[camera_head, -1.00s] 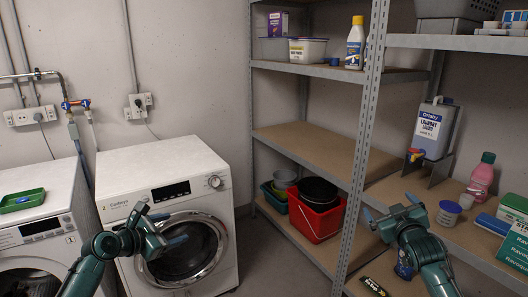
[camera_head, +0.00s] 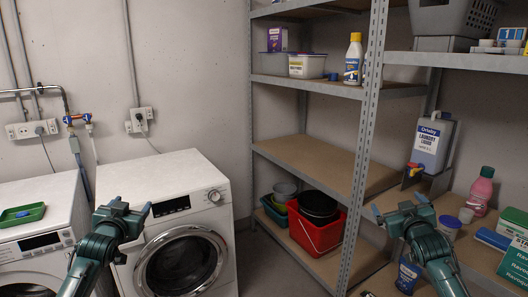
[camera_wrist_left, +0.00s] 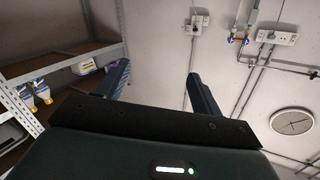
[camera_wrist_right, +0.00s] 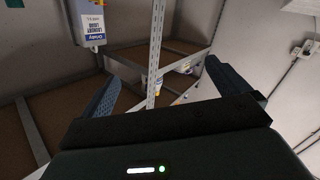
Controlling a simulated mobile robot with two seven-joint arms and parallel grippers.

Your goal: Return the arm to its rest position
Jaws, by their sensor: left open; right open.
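My left gripper (camera_head: 125,208) is open and empty in the head view, raised in front of the two white washing machines. In the left wrist view its two fingers (camera_wrist_left: 158,88) stand apart with only wall and shelving beyond. My right gripper (camera_head: 402,205) is open and empty in front of the metal shelf unit at the right. In the right wrist view its fingers (camera_wrist_right: 165,85) stand apart, with a shelf upright seen between them. Neither gripper touches anything that I can see.
The right washing machine (camera_head: 165,177) and left washing machine (camera_head: 55,213) stand along the wall; a green tray (camera_head: 22,214) lies on the left one. The shelf upright (camera_head: 361,150) is close to my right gripper. A laundry liquid jug (camera_head: 432,143) and pink bottle (camera_head: 480,192) stand beyond it.

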